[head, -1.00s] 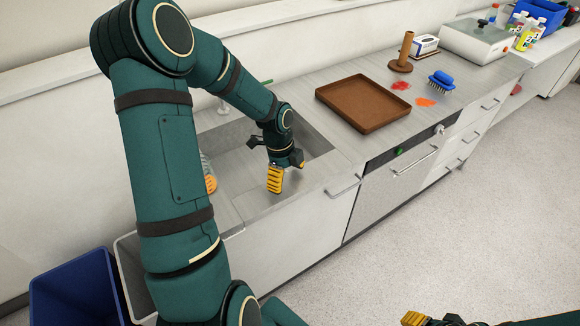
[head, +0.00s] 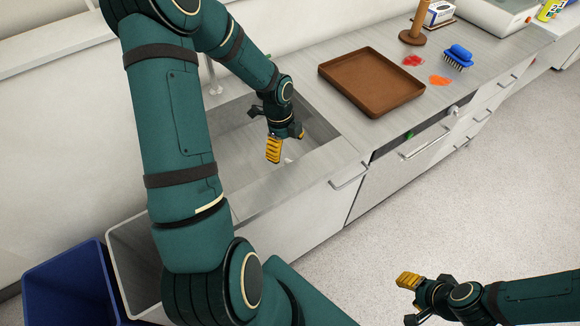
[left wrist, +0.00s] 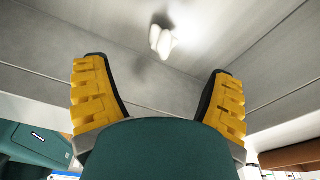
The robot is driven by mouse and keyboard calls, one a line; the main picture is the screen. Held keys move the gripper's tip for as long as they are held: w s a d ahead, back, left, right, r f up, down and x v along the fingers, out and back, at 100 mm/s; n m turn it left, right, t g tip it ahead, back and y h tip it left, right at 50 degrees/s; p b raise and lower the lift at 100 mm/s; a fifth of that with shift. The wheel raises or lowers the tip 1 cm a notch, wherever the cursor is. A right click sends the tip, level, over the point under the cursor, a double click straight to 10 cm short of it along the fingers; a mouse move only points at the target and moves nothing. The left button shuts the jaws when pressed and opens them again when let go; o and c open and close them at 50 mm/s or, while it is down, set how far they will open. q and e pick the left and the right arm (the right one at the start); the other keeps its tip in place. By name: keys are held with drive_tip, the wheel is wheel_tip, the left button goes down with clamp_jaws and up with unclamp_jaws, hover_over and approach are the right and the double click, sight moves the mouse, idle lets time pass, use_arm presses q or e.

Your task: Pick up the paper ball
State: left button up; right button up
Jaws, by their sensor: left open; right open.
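A small white crumpled thing, which looks like the paper ball (left wrist: 162,41), lies on a grey surface beyond my fingertips in the left wrist view. In the head view a small white bit (head: 288,158) shows just beside the left fingers, partly hidden by them. My left gripper (head: 284,146) is over the sink area, pointing down. Its yellow-padded fingers stand wide apart and empty in the left wrist view (left wrist: 160,100), with the ball apart from them. My right gripper (head: 412,298) is open and empty over the floor at the lower right.
Blue (head: 70,285) and white bins stand at the lower left.

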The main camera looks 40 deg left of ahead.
sight(287, 161)
use_arm(q)
drive_tip(key=f, duration=0.3)
drive_tip(key=shift+d+f+b, duration=0.2)
drive_tip(key=shift+f+b, duration=0.05)
drive_tip(key=shift+b, duration=0.05)
drive_tip(key=f, duration=0.1)
drive_tip(key=f+b, duration=0.1)
drive_tip(key=f, duration=0.1)
drive_tip(key=d+f, duration=0.1)
drive_tip(key=f, duration=0.1)
drive_tip(key=shift+w, duration=0.15)
drive_tip(key=c, duration=1.1)
